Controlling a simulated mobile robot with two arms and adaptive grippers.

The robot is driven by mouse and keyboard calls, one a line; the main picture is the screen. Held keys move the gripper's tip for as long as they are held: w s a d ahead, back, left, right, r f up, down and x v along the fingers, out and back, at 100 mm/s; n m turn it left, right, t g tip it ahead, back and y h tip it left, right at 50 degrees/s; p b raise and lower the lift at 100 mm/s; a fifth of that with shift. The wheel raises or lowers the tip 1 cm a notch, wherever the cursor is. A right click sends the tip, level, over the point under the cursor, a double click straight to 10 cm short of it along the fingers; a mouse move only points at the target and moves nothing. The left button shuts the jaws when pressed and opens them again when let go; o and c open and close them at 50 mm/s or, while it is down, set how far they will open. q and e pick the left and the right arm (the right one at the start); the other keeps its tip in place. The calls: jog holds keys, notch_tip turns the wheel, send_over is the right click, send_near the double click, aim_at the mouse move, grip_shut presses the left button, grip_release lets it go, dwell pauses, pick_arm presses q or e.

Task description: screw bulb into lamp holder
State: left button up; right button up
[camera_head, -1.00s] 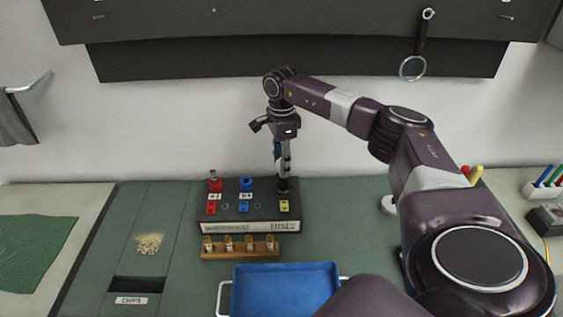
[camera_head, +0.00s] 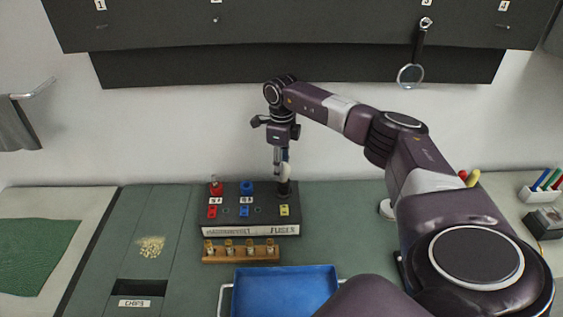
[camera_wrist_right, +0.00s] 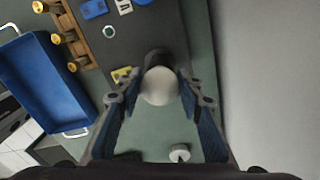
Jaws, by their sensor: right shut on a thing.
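My right gripper (camera_head: 280,165) is above the back right corner of the dark fuse panel (camera_head: 265,229). In the right wrist view its two fingers (camera_wrist_right: 159,100) are shut on a round white bulb (camera_wrist_right: 159,86). A dark cylindrical lamp holder (camera_wrist_right: 157,57) shows just beyond the bulb, and in the head view the holder (camera_head: 287,188) stands on the panel beneath the gripper. The bulb appears in line with the holder; I cannot tell whether its base is seated in it. My left gripper is not in view.
Red (camera_head: 216,188) and blue (camera_head: 246,187) parts stand on the panel. A wooden rack (camera_head: 240,258) with several brass-capped pieces lies in front, then a blue tray (camera_head: 285,292). A small white round object (camera_head: 386,208) sits to the right. The green bench right of the panel is mostly clear.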

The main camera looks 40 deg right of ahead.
jog(key=m+p, duration=0.1)
jog(key=m, duration=0.3)
jog(key=shift+d+r, duration=0.1)
jog(key=shift+d, duration=0.05)
jog(key=shift+d+m, duration=0.1)
jog(key=shift+m, duration=2.2)
jog(key=o, duration=1.3)
